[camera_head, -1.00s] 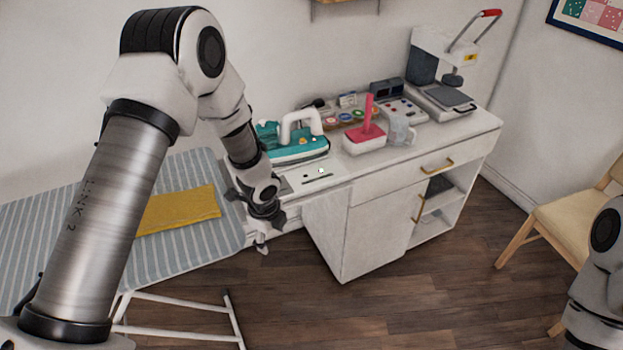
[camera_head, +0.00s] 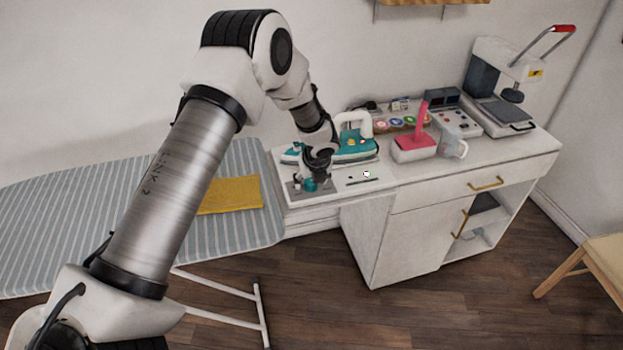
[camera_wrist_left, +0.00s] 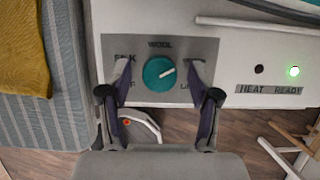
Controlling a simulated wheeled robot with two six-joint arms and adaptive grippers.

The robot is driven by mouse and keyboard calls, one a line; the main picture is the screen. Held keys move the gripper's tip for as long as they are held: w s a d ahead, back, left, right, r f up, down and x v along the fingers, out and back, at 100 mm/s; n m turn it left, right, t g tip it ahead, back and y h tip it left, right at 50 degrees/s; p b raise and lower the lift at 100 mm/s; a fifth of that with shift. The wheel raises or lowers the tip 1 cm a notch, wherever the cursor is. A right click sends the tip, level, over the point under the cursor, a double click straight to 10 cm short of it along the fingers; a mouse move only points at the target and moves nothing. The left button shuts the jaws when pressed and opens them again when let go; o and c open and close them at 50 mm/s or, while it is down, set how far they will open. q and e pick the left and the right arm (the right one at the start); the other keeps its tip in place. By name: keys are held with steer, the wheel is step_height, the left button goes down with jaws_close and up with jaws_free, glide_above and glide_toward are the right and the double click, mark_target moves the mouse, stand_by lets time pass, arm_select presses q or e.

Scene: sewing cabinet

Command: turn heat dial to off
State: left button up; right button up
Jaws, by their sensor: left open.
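In the head view the dial (camera_head: 310,185) shows as a small teal patch beneath the gripper. My left gripper (camera_wrist_left: 160,68) is open, one finger on each side of the dial; I cannot tell whether they touch it. It also shows in the head view (camera_head: 313,176). My right gripper is not in view.
A green HEAT READY light (camera_wrist_left: 294,71) glows right of the dial. A teal iron (camera_head: 358,150) stands just behind the panel. The striped ironing board (camera_head: 60,225) with a yellow cloth (camera_head: 230,196) lies to the left. A pink-handled box (camera_head: 413,150) and a heat press (camera_head: 500,105) stand farther right.

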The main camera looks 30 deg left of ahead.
arm_select(q)
steer(key=c, duration=1.1)
steer(key=shift+c, duration=0.2)
